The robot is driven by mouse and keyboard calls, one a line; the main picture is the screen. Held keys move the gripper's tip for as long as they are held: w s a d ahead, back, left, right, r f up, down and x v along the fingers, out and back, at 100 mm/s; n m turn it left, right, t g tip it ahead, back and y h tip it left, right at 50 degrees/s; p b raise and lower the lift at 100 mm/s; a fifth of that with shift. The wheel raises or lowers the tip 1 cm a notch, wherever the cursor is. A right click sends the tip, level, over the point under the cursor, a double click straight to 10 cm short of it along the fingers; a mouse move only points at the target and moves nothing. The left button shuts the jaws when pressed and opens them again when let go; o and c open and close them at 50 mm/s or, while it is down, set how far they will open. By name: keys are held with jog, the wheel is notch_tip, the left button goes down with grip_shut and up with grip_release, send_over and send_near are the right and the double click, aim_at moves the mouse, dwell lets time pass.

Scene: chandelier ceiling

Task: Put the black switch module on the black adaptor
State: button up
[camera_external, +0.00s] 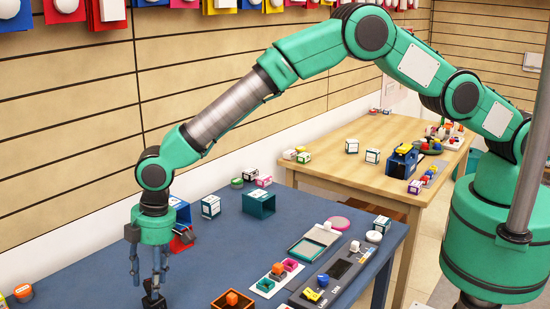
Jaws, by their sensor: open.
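My gripper (147,284) points straight down above the near left part of the blue table, with its fingers apart. A small black object (153,301) is just below the fingertips at the bottom edge of the picture, partly cut off. I cannot tell whether it is the black switch module or the black adaptor, or whether a finger touches it. I cannot make out a second black part for certain.
The blue table (228,262) holds a teal open box (259,204), a dark tray (335,282) with small parts, and an orange-edged holder (232,302). Blue and red boxes stand behind my gripper. A wooden table (330,180) stands farther back.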

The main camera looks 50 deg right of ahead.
notch_tip(320, 180, up, 10)
jog(key=d, duration=0.1)
jog(key=shift+s+d+p, duration=0.3)
jog(key=shift+s+d, duration=0.05)
jog(key=shift+s, duration=0.05)
dwell(0.6)
jog(key=shift+r, duration=0.1)
